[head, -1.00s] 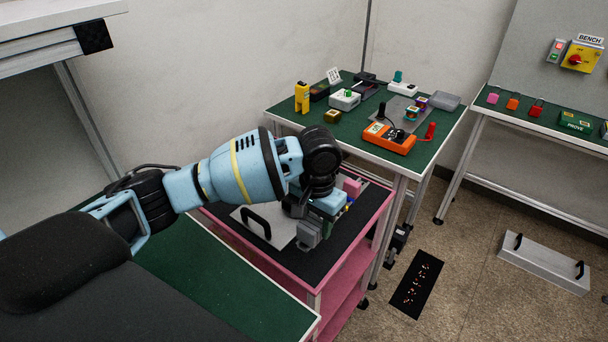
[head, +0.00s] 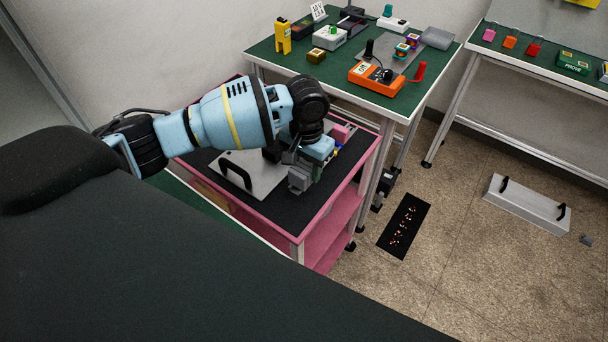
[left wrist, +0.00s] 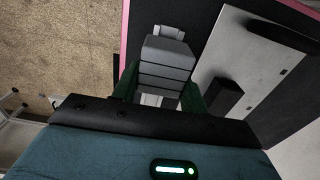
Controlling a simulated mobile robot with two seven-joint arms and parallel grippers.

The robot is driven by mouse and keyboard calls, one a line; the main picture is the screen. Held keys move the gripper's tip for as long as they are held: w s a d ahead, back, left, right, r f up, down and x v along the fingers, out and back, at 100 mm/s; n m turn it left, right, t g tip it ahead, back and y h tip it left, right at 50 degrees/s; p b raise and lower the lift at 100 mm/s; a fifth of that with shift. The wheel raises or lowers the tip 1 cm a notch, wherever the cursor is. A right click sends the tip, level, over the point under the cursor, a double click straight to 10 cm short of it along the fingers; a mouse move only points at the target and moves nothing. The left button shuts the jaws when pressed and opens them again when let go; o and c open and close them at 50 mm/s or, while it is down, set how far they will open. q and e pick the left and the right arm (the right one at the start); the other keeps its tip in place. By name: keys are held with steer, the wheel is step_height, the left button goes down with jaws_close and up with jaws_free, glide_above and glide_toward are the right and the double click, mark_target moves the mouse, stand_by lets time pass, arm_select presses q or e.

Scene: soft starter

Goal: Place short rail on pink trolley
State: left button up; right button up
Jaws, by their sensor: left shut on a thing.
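The pink trolley (head: 331,226) stands in the middle of the head view, with a black top mat (head: 272,207). My left gripper (head: 303,168) is low over the trolley's front right part. It is shut on a grey ribbed block with pale metal ends, seemingly the short rail (left wrist: 166,62), between the dark green fingers in the left wrist view. Its grey end (head: 299,180) also shows in the head view. My wrist hides much of it, and I cannot tell whether it touches the mat. My right gripper is not in view.
A pale plate (head: 262,184) with a black handle (head: 235,174) lies on the trolley beside the gripper. Pink, blue and yellow items sit close behind it. A green-topped table (head: 335,72) with an orange meter (head: 376,79) stands behind. A grey lidded case (head: 527,205) lies on the floor.

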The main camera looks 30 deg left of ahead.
arm_select(q)
step_height(320, 180, down, 4)
steer(key=shift+f, duration=0.4)
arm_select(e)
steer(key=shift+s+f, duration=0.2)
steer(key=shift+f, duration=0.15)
arm_select(q)
steer(key=shift+f, duration=0.2)
steer(key=o, duration=1.2)
steer(key=shift+r, duration=0.15)
step_height(320, 180, up, 11)
steer(key=shift+f+p, duration=0.1)
steer(key=shift+p, duration=0.3)
steer(key=shift+r, duration=0.65)
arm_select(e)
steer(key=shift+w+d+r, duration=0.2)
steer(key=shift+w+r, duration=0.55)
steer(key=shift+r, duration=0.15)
